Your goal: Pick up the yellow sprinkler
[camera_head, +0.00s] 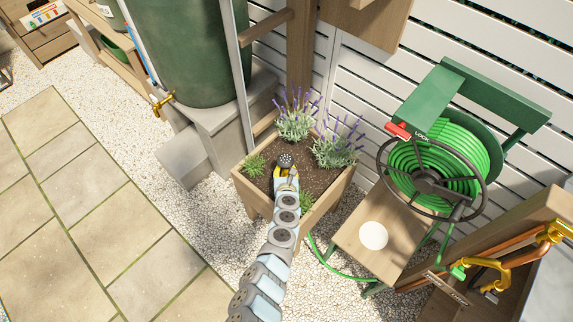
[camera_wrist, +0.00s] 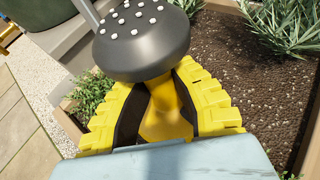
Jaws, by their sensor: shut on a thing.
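The yellow sprinkler (camera_wrist: 166,112) has a yellow body and a dark grey round head (camera_wrist: 142,45) dotted with white nozzles. In the wrist view my gripper (camera_wrist: 158,95) has its yellow and black fingers closed around the yellow body, one on each side. The head sticks out beyond the fingers. In the head view the dark sprinkler head (camera_head: 286,160) shows at the end of my arm, over the soil of the wooden planter (camera_head: 325,208). The lower part of the sprinkler is hidden by my gripper, and I cannot tell whether it touches the soil.
Lavender plants (camera_head: 295,122) stand at the planter's back and right. A green barrel (camera_head: 185,55) is behind left. Open paving (camera_head: 80,190) lies left.

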